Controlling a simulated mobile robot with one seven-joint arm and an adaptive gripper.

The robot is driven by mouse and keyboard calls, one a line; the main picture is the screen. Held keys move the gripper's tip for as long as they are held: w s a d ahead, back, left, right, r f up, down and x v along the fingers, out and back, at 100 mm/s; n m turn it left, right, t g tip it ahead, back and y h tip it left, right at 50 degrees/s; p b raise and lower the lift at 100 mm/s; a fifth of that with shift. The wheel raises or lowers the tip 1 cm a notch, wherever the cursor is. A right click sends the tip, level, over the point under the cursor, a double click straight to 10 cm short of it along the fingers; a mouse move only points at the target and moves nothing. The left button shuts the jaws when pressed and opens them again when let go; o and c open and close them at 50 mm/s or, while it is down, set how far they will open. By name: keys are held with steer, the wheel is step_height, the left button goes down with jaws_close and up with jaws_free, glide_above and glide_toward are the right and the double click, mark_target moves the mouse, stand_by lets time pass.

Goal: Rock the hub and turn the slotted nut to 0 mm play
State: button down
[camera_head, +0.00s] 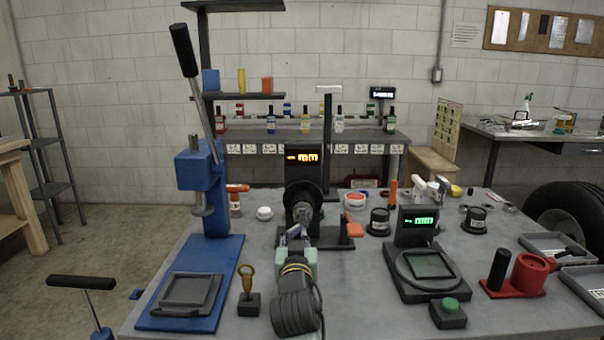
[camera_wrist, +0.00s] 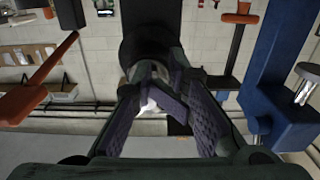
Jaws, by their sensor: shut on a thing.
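The black round hub (camera_head: 303,185) is mounted on a dark upright stand in the middle of the bench, below an orange-lit readout (camera_head: 302,157) too small to read surely. In the wrist view the hub (camera_wrist: 146,40) is dark and straight ahead. The slotted nut (camera_wrist: 150,84), a pale metal piece, shows at its centre. My gripper (camera_head: 300,231) reaches the front of the hub; its two purple-padded fingers (camera_wrist: 158,90) close around the pale metal there. The fingertips partly hide the nut, so its slots cannot be made out.
A blue lever press (camera_head: 205,185) stands close on the left. A scale with a green readout (camera_head: 418,222) and a green button (camera_head: 449,306) are on the right. A red holder (camera_head: 530,273) and grey trays (camera_head: 555,244) are farther right.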

steer(key=shift+f, duration=0.25)
steer(key=s+b, duration=0.1)
steer(key=s, duration=0.5)
steer(key=shift+s+f, duration=0.15)
steer(key=shift+f, duration=0.2)
steer(key=shift+r+b, duration=0.2)
steer(key=shift+b, duration=0.3)
steer(key=shift+s+d+r+b, duration=0.1)
steer(key=shift+s+d+b, duration=0.5)
steer(key=shift+b, duration=0.75)
steer(key=w, duration=0.7)
steer(key=shift+d+r, duration=0.15)
steer(key=shift+r, duration=0.1)
